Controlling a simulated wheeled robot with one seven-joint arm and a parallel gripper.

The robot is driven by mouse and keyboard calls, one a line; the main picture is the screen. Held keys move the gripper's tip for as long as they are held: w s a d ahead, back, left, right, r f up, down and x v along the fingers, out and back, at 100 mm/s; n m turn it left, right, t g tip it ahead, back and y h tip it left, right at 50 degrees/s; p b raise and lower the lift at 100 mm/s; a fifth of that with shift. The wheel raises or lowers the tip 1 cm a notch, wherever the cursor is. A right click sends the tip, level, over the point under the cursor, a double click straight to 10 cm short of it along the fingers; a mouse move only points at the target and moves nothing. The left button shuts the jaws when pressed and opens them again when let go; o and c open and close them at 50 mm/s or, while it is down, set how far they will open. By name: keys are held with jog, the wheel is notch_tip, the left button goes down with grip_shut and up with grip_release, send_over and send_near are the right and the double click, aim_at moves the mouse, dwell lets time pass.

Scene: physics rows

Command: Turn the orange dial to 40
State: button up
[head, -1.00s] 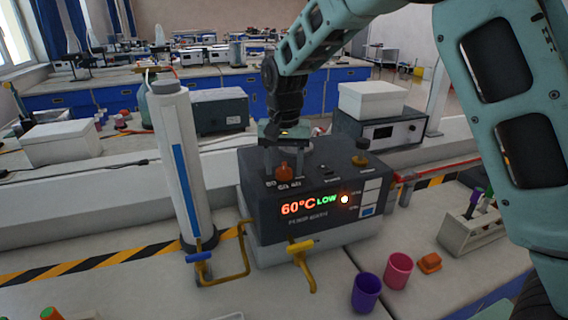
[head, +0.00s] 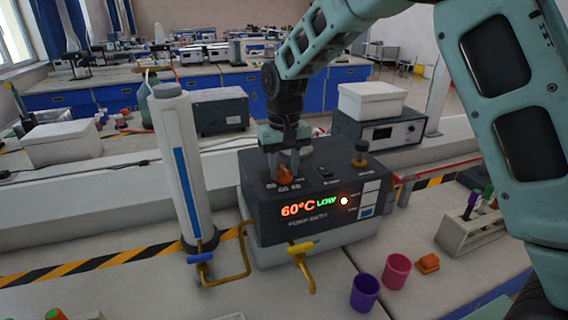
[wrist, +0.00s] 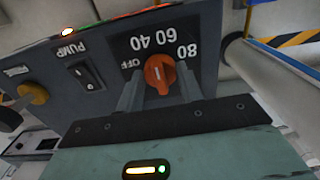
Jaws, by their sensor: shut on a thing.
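The orange dial (head: 285,172) sits on the top of the dark pump bath unit (head: 262,228), near its left end. The wrist view shows the dial (wrist: 159,72) with the marks OFF, 40, 60 and 80 around it. A short white line on the dial points up in that view, roughly towards the 60 and 40 marks. My gripper (head: 284,165) comes down from above and is shut on the dial, one finger on each side. In the wrist view my gripper (wrist: 160,88) flanks the dial. The unit's display (head: 308,207) reads 60°C LOW.
A yellow-brown knob (head: 360,155) and a pump switch (wrist: 86,76) are on the same unit. A tall white cylinder (head: 180,165) stands left. Purple (head: 365,292) and pink (head: 396,271) cups stand front right. Yellow pipework (head: 300,262) is in front.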

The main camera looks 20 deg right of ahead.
aim_at(284, 168)
jog(key=shift+r+n+p, duration=0.1)
jog(key=shift+n+p, duration=0.45)
jog(key=shift+n, duration=1.55)
jog(key=o, duration=1)
notch_tip(284, 168, up, 17)
jog(key=shift+r+b, duration=0.2)
jog(key=shift+b, duration=0.7)
